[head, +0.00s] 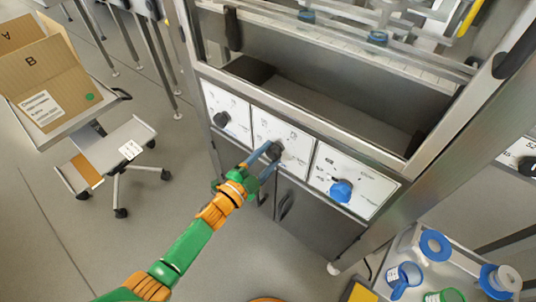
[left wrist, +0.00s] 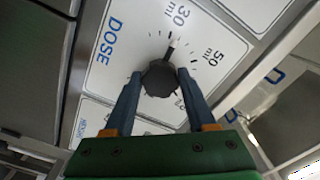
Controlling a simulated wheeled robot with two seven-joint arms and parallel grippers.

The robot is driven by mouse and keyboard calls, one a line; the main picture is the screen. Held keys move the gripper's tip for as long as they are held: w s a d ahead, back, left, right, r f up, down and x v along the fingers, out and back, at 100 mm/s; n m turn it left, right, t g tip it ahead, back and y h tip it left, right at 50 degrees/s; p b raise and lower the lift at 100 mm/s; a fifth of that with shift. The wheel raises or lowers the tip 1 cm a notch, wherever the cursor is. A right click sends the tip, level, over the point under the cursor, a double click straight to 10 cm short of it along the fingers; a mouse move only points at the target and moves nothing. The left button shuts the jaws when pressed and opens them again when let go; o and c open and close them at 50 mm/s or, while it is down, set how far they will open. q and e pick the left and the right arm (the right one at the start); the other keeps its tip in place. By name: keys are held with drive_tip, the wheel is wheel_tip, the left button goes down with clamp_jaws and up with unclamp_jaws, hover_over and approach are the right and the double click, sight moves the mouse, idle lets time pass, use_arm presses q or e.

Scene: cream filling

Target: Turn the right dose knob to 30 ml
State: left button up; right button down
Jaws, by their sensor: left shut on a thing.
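The black dose knob (head: 275,150) is on the middle white panel of the machine's front. It also shows in the left wrist view (left wrist: 160,80), next to the word DOSE. Its white-tipped pointer is directed about at the 30 ml mark, on the side away from 50 ml. My left gripper (head: 272,154) is shut on this knob, with one blue finger on each side in the left wrist view (left wrist: 159,75). The fingers hide parts of the knob's sides. My right gripper is not in view.
Another black knob (head: 221,118) is on the left panel, and a blue knob (head: 341,190) is on the right panel. Cabinet doors with handles are below. A cart with cardboard boxes (head: 45,80) stands left. A tray with blue cups (head: 405,278) is at lower right.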

use_arm(q)
drive_tip(key=shift+n, duration=0.8)
drive_tip(key=shift+f, duration=0.1)
drive_tip(key=o, duration=1.4)
drive_tip(key=shift+c, duration=0.2)
drive_tip(key=shift+s+a+p, duration=0.3)
drive_tip(key=shift+s+p, duration=0.05)
drive_tip(key=p+v, duration=0.1)
drive_tip(key=v, duration=0.5)
drive_tip(key=shift+s, duration=0.1)
